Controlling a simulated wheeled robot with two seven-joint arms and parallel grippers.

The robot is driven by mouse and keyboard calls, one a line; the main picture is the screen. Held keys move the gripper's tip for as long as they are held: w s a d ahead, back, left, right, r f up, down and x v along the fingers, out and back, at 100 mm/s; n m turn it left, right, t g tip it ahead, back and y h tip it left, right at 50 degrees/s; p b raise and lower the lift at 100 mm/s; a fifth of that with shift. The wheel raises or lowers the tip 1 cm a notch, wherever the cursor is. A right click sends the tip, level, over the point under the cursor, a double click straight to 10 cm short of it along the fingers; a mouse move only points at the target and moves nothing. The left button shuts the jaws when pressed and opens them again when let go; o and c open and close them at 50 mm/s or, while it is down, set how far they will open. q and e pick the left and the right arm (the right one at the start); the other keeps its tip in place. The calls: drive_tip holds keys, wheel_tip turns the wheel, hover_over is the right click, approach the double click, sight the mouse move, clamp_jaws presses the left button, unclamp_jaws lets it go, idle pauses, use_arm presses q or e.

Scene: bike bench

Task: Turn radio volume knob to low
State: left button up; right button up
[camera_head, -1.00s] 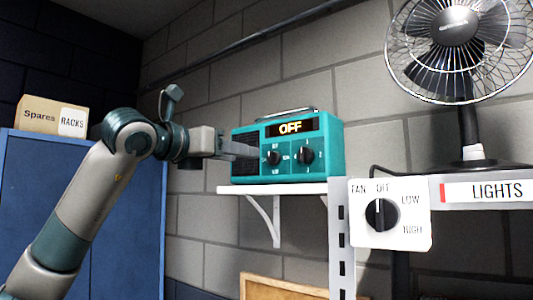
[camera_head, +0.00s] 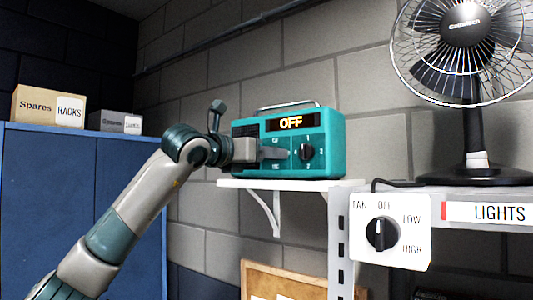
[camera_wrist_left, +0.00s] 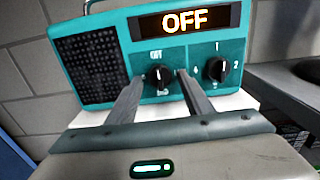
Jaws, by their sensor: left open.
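The teal radio (camera_head: 322,125) stands on a white wall shelf, its display (camera_head: 290,123) reading "OFF". It fills the top of the left wrist view (camera_wrist_left: 96,66). It has two black knobs: a left knob (camera_wrist_left: 160,76) and a right knob (camera_wrist_left: 215,69) marked with numbers. In the head view the right knob (camera_head: 305,152) shows, while the left knob is hidden behind my gripper. My left gripper (camera_head: 280,153) is open at the radio's front; in the wrist view its fingers (camera_wrist_left: 158,83) stand either side of the left knob. Contact cannot be told. My right gripper is not in view.
A fan dial panel (camera_head: 408,248) and a "LIGHTS" label (camera_head: 490,213) are on the right shelf edge, below a black fan (camera_head: 474,125). A blue cabinet (camera_head: 60,210) with boxes (camera_head: 38,106) stands at left. The white shelf (camera_head: 240,184) holds the radio.

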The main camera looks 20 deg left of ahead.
use_arm(q)
drive_tip(key=c, duration=1)
drive_tip(key=m+b, duration=0.1)
drive_tip(key=m, duration=0.8)
drive_tip(key=m+b, duration=0.2)
drive_tip(key=m, duration=0.7)
drive_tip(key=shift+a+r, duration=0.15)
drive_tip(key=shift+w, duration=0.1)
